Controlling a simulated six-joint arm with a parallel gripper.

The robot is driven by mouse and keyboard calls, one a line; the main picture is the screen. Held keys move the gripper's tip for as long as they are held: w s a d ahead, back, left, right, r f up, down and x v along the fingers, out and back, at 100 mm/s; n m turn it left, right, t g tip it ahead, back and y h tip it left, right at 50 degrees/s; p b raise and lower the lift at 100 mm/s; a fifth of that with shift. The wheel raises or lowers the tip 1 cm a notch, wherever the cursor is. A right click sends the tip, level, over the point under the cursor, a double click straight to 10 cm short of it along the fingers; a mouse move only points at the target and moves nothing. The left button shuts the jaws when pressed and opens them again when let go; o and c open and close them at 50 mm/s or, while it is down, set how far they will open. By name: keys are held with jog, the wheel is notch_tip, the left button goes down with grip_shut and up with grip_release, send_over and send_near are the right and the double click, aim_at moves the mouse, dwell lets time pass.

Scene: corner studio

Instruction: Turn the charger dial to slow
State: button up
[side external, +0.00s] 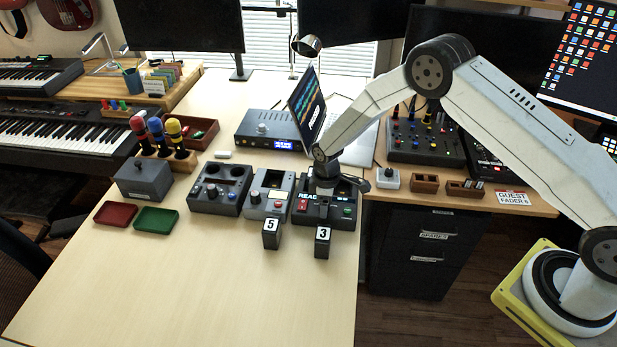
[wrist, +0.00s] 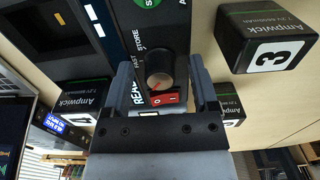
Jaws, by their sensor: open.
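The charger (side external: 338,222) is a dark box on the right part of the pale table, with a red switch (side external: 303,205) and a green button (side external: 347,212). My gripper (side external: 324,202) is over it, pointing down. Labels FAST and STORE show beside the dial; no SLOW label is readable. The red switch also shows below the dial (wrist: 168,98).
Battery 5 (side external: 271,233) and battery 3 (side external: 323,242) stand in front of the devices. A grey device (side external: 268,195) and a dark device (side external: 219,188) are to the left. A laptop (side external: 307,108) stands behind. The front of the table is clear.

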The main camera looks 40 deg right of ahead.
jog(key=shift+r, duration=0.1)
jog(key=shift+r, duration=3.85)
jog(key=shift+s+d+r, duration=0.15)
jog(key=shift+s+r, duration=0.1)
jog(key=shift+r, duration=0.3)
jog(key=s+d+r+m+t, duration=0.1)
jog(key=s+r+m, duration=0.3)
jog(key=s, duration=0.7)
jog(key=s+d+r+m+t, duration=0.1)
jog(key=s+d+r+m, duration=0.3)
jog(key=s+r, duration=0.5)
jog(key=shift+s+m+t, duration=0.3)
jog(key=shift+s+m, duration=0.2)
jog(key=shift+s, duration=0.55)
